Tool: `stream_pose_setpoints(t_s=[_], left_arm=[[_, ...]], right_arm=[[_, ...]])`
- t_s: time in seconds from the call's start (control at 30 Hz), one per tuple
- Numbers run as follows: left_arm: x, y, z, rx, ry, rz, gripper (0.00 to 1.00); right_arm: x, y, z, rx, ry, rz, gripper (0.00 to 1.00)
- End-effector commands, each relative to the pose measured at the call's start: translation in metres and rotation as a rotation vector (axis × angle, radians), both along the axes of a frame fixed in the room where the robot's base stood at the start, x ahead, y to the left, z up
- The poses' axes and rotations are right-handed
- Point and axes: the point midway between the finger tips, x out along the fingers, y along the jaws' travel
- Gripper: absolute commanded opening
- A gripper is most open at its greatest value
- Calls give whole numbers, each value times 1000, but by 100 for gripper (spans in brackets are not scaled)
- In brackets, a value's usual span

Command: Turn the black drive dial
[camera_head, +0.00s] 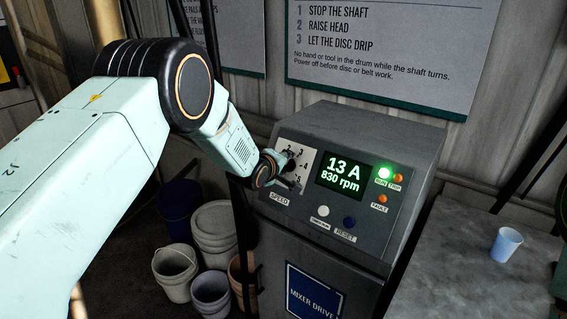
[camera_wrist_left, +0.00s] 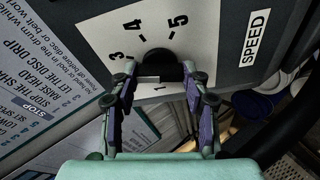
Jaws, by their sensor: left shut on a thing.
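The black drive dial (camera_head: 291,165) sits on a white scale plate marked with numbers, above the SPEED label, on the left of the grey control cabinet's face. In the left wrist view the dial (camera_wrist_left: 159,62) shows as a black knob between the fingertips, with 3, 4 and 5 readable around it. My left gripper (camera_head: 283,179) is at the dial, and in the left wrist view its two fingers (camera_wrist_left: 159,78) are closed on the knob from both sides. The gripper hides part of the dial in the head view. My right gripper is not in view.
The cabinet's display (camera_head: 341,175) reads 13 A and 830 rpm, with a green lamp (camera_head: 384,172) lit beside it. A white button (camera_head: 323,211) and a blue RESET button (camera_head: 349,222) sit below. Several buckets (camera_head: 214,225) stand left; a cup (camera_head: 506,244) stands right.

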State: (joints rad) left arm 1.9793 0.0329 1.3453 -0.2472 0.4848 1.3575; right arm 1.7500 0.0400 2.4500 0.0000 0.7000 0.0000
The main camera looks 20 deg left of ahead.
Motion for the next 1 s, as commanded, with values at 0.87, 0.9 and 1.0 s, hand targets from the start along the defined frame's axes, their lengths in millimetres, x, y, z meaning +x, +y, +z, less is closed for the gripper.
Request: stream_pose_setpoints(t_s=[0.87,0.9,1.0], left_arm=[[2,-1,4,-516,185,316,15],[2,-1,4,-525,188,322,15],[2,-1,4,-542,193,332,15]], right_arm=[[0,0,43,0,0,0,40],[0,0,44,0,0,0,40],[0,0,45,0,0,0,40]])
